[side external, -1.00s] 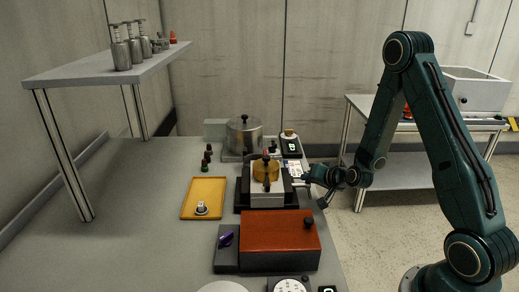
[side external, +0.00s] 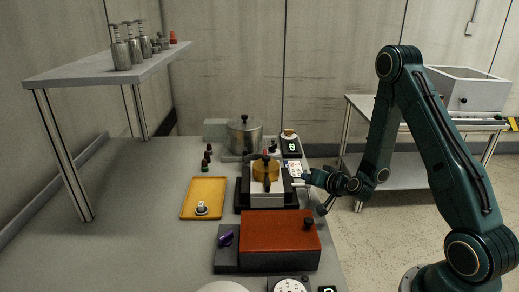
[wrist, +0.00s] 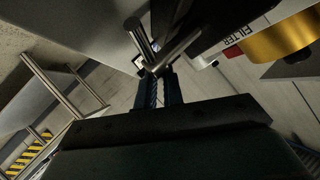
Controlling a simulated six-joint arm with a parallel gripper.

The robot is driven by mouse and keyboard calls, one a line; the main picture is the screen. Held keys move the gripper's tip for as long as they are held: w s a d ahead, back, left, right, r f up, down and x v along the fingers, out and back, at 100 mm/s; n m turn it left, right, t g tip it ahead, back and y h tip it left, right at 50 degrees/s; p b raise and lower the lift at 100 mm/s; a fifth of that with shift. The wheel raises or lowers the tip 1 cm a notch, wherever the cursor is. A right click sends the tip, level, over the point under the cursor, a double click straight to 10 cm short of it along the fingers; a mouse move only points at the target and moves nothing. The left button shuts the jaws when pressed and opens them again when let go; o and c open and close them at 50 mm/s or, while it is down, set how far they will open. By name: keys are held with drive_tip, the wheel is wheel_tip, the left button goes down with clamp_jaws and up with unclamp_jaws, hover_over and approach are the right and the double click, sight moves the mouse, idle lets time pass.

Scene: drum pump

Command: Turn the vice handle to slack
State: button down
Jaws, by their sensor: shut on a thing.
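The vice (side external: 268,200) stands on the bench's right side, with a round brass-coloured part (side external: 266,172) in it. The brass part also shows at the upper right of the wrist view (wrist: 285,40). The vice handle, a thin metal bar (wrist: 139,38), sits at the vice's right side, facing my arm. My gripper (side external: 306,180) is at that side. In the wrist view its dark fingers (wrist: 164,88) are shut on the handle, with the bar tilted beyond the fingertips. The grip point itself is partly hidden.
A yellow tray (side external: 190,213) with a small metal part lies left of the vice. A red-brown box (side external: 280,236) stands in front of it. A metal pot (side external: 243,136) and a small display unit (side external: 291,146) stand behind.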

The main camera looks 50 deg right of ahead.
drive_tip(key=shift+f, duration=0.1)
idle(0.3)
drive_tip(key=c, duration=1.5)
unclamp_jaws()
drive_tip(key=shift+r, duration=0.35)
drive_tip(key=shift+r, duration=9.7)
drive_tip(key=shift+c, duration=0.2)
